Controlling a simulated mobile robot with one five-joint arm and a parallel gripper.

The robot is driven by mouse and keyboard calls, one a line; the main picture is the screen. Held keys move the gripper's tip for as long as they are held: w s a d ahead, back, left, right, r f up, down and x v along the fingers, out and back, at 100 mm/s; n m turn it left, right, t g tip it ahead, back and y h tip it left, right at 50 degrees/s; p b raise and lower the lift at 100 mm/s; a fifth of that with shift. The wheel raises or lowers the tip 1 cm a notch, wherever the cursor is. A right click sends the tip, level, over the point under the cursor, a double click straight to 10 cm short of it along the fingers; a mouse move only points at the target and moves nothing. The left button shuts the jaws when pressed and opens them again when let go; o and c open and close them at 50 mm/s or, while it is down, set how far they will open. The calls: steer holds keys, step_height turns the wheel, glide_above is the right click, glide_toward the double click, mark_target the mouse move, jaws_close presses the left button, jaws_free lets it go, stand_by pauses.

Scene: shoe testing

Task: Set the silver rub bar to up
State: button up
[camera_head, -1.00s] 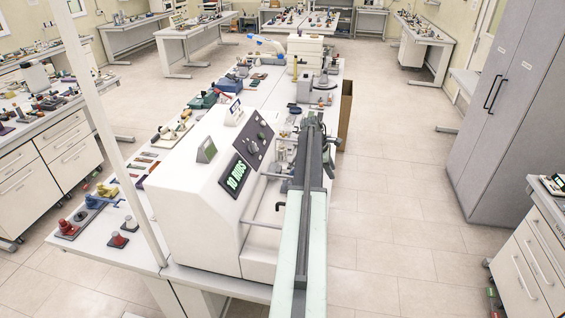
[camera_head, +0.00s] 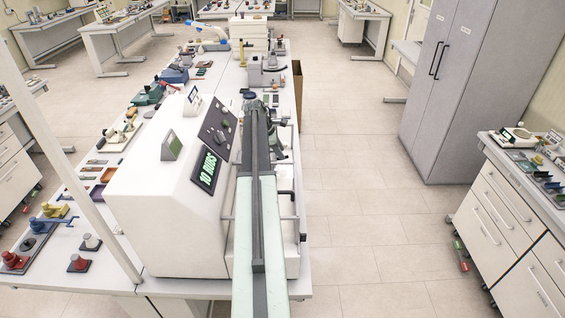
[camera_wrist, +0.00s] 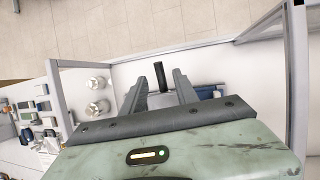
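The white rub-testing machine (camera_head: 165,190) stands on the near end of the long bench, its green display reading "10 RUBS". Thin silver bars (camera_head: 285,192) show on its right side, partly hidden behind my arm. I cannot tell which bar is the rub bar or how it is set. My gripper (camera_wrist: 159,77) is open in the wrist view. A dark upright cylinder, like a handle (camera_wrist: 159,74), appears between its two fingers, with a gap on each side. In the head view my arm hides the gripper's fingertips.
A silver frame (camera_wrist: 297,60) surrounds the white area in the wrist view, with two round metal parts (camera_wrist: 97,83) at left. A grey cabinet (camera_head: 455,90) and a drawer bench (camera_head: 500,210) stand at right. The floor (camera_head: 345,200) between is clear.

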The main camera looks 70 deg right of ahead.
steer(key=b+x, duration=0.1)
steer(key=x, duration=0.2)
steer(key=shift+s, duration=0.1)
steer(key=shift+r, duration=0.1)
jaws_close()
steer(key=shift+s, duration=0.1)
stand_by(1.1)
